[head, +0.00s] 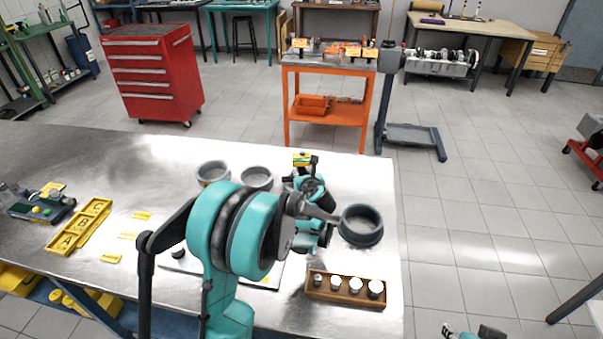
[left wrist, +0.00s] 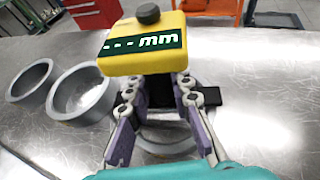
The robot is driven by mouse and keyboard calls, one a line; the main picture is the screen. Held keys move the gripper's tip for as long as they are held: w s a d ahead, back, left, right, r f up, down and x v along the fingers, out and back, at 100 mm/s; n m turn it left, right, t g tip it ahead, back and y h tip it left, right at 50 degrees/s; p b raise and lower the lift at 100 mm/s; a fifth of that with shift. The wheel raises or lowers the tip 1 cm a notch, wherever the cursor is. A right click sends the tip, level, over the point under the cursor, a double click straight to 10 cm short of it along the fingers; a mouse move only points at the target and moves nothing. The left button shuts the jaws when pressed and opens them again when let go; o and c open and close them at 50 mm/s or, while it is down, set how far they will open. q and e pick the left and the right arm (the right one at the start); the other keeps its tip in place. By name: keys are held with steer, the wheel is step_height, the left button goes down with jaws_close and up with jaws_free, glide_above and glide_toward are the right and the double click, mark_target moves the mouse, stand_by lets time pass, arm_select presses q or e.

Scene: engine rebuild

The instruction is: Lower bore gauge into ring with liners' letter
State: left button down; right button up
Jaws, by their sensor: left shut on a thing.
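The bore gauge (left wrist: 145,45) has a yellow head with a dark "--- mm" display and a black knob; its yellow top (head: 302,159) also shows in the head view. My left gripper (left wrist: 160,95) is shut on it below the head; in the head view my left gripper (head: 312,190) is partly hidden by my arm. A grey ring (left wrist: 165,142) lies below and behind the fingers. The gauge's lower end is hidden, so I cannot tell whether it is inside that ring. Two open grey rings (head: 213,173) (head: 257,179) stand to the left. My right gripper (head: 465,333) barely shows at the bottom edge.
A dark round bowl-like ring (head: 361,225) stands right of my gripper. A wooden rack (head: 318,291) with several white-topped cylinders is near the front edge. A yellow lettered tray (head: 80,226) and small yellow tags (head: 128,236) lie left. The table's right edge is close.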

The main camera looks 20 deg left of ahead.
arm_select(q)
steer(key=shift+f, duration=0.2)
stand_by(0.3)
steer(key=c, duration=1.3)
jaws_free()
steer(key=v, duration=1.2)
steer(key=shift+d, duration=0.1)
